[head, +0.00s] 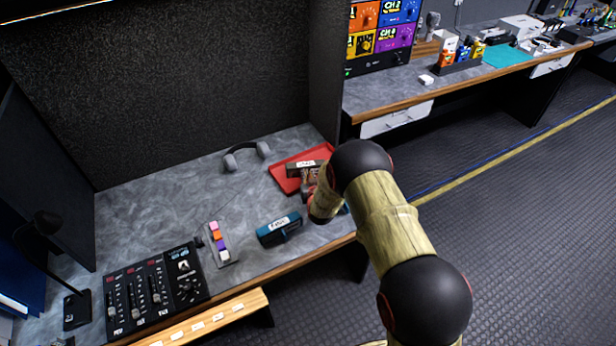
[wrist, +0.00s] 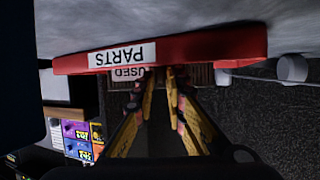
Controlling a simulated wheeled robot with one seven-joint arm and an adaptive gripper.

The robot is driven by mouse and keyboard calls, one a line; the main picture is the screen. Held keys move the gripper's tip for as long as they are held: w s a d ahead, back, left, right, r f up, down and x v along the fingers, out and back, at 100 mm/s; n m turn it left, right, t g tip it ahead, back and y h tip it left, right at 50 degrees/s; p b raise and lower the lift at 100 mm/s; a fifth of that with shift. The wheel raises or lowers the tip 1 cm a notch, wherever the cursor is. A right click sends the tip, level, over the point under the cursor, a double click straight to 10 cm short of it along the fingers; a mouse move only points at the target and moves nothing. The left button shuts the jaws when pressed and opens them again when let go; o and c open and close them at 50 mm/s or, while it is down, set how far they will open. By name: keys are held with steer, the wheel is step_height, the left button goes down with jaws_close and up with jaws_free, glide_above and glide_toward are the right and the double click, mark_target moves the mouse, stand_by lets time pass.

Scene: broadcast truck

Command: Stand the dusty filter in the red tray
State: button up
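The red tray (head: 283,181) lies on the grey desk near its right end. Its rim, labelled PARTS, crosses the upper part of the upside-down wrist view (wrist: 220,48). A brown pleated filter with a dark frame and white label (head: 300,168) is at the tray. In the wrist view the filter (wrist: 205,76), labelled USED, shows past the tray rim. My gripper (head: 311,188) is close at the filter's near side. In the wrist view my gripper's fingertips (wrist: 160,76) overlap the filter with a narrow dark gap between them. Whether they pinch any part of it is unclear.
A teal and dark block with a white label (head: 280,229) lies in front of the tray. Headphones (head: 247,155) lie behind left. A strip of coloured blocks (head: 219,243) and a mixer (head: 155,287) stand left. The desk's middle is clear.

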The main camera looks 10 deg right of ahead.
steer(key=shift+o, duration=1.2)
steer(key=shift+r, duration=0.15)
steer(key=shift+s+r+p, duration=0.2)
steer(key=shift+p, duration=0.1)
steer(key=p+v, duration=0.3)
steer(key=v, duration=0.9)
steer(key=s+d+r+g, duration=0.1)
steer(key=s+r+g, duration=0.15)
steer(key=r, duration=0.95)
steer(key=s+r+g, duration=0.1)
steer(key=s+r, duration=0.3)
steer(key=r, duration=0.7)
steer(key=s+d+r+g, duration=0.1)
steer(key=s+r, duration=0.2)
steer(key=s, duration=0.8)
steer(key=s+d+r+g, duration=0.1)
steer(key=s+r, duration=0.3)
steer(key=s, duration=0.7)
steer(key=s+d+r+g, duration=0.1)
steer(key=s+r, duration=0.3)
steer(key=s, duration=0.7)
steer(key=shift+d+r+g, duration=0.25)
steer(key=shift+d+g, duration=0.1)
steer(key=shift+g, duration=0.4)
